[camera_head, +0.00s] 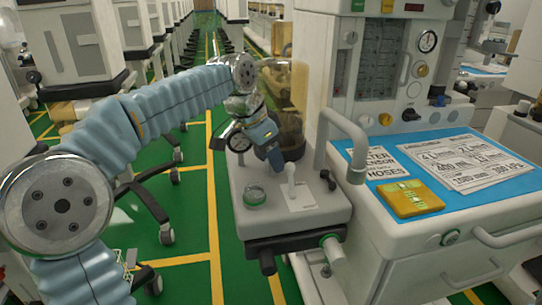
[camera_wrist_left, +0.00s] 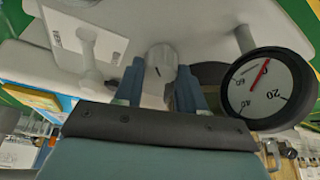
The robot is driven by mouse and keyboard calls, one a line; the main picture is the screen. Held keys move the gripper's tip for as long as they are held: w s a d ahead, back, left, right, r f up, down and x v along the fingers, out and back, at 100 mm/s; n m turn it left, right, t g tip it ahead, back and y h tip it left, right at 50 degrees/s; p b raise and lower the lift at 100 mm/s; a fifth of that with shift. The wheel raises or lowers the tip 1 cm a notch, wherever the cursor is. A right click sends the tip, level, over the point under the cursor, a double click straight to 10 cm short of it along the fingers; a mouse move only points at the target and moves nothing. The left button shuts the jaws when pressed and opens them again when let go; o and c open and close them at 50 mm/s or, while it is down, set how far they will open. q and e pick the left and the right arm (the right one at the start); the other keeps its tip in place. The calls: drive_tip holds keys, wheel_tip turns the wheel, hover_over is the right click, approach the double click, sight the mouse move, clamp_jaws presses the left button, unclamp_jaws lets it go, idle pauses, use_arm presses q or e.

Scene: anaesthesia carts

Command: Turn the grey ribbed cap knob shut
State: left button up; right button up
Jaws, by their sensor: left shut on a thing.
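The grey ribbed cap knob (camera_wrist_left: 160,66) shows in the left wrist view, on the pale block of the cart. My left gripper (camera_wrist_left: 160,88) has its two blue-grey fingers on either side of the knob and is shut on it. In the head view my left gripper (camera_head: 274,155) reaches down from the left to the back part of the side block (camera_head: 262,218). The knob is hidden behind the gripper there. My right gripper is not in view.
A round gauge (camera_wrist_left: 268,88) with a red needle sits close beside the fingers. A grey bent tube (camera_head: 345,130) rises at right. A yellow box (camera_head: 409,198) lies on the blue mat.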

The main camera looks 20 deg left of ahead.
use_arm(q)
drive_tip(key=o, duration=1)
drive_tip(key=shift+o, duration=0.2)
drive_tip(key=v, duration=1.3)
drive_tip(key=shift+r, duration=0.4)
